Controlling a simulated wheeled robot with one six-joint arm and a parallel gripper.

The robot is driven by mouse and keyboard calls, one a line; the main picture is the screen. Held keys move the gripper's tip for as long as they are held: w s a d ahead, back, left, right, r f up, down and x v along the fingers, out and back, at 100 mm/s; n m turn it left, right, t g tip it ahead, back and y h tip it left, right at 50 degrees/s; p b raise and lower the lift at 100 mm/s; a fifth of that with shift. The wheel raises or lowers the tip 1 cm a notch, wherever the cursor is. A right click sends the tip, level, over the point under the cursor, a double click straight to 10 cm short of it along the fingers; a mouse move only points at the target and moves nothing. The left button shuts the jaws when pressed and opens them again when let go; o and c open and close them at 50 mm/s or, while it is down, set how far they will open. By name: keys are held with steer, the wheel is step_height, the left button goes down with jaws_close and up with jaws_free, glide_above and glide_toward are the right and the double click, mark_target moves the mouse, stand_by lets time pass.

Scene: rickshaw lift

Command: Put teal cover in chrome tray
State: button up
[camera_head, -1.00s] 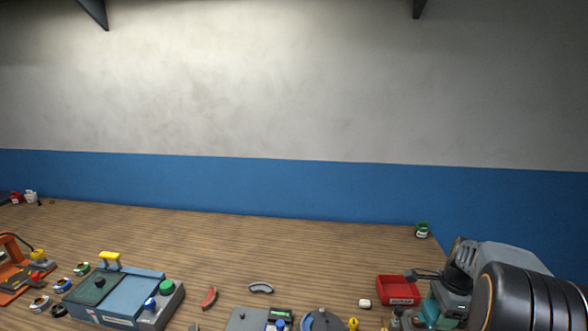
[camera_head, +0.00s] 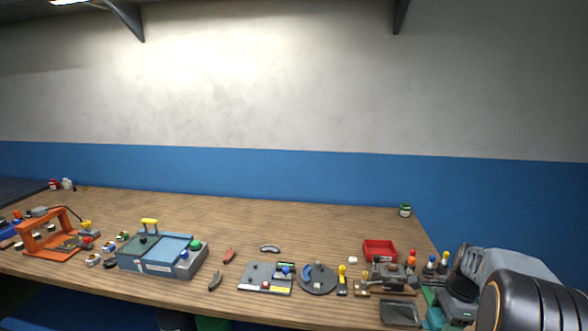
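I cannot pick out the teal cover for sure. A teal patch (camera_head: 437,317) shows at the lower right, against my arm; I cannot tell if it is a held thing or part of me. A shallow grey metallic tray (camera_head: 400,314) lies at the table's front right and may be the chrome tray; it looks empty. My gripper (camera_head: 455,303) is at the lower right, right of this tray, mostly hidden by my own arm. Its fingers are not clear enough to tell open from shut.
A blue box (camera_head: 160,268) with a dark green panel stands left. An orange frame (camera_head: 62,235) is at far left. A grey plate (camera_head: 266,290), a round grey base (camera_head: 317,279) and a red bin (camera_head: 380,249) stand centre to right.

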mark_target(429, 321)
steer(key=shift+d+r+n, duration=0.1)
steer(key=shift+n, duration=0.3)
steer(key=shift+w+d+f+n, duration=0.2)
steer(key=shift+w+f+n, duration=0.1)
steer(key=shift+w+n, duration=0.45)
steer(key=shift+s+d+f+n, duration=0.1)
steer(key=shift+s+n, duration=0.05)
steer(key=shift+n, duration=0.3)
steer(key=shift+f+n+g, duration=0.25)
steer(key=shift+n+g, duration=0.05)
steer(key=shift+n, duration=0.2)
steer(key=f+n, duration=0.1)
steer(key=w+a+f+n, duration=0.1)
steer(key=n, duration=0.1)
steer(key=a+f+n, duration=0.1)
steer(key=f, duration=0.1)
steer(key=shift+w+a, duration=0.1)
steer(key=shift+w, duration=0.3)
steer(key=a+f+n+g+h, duration=0.1)
steer(key=a+f+n, duration=1)
steer(key=a, duration=0.8)
step_height(429, 321, down, 3)
steer(key=shift+s+a+f, duration=0.1)
steer(key=shift+s+a, duration=0.05)
steer(key=shift+s, duration=0.15)
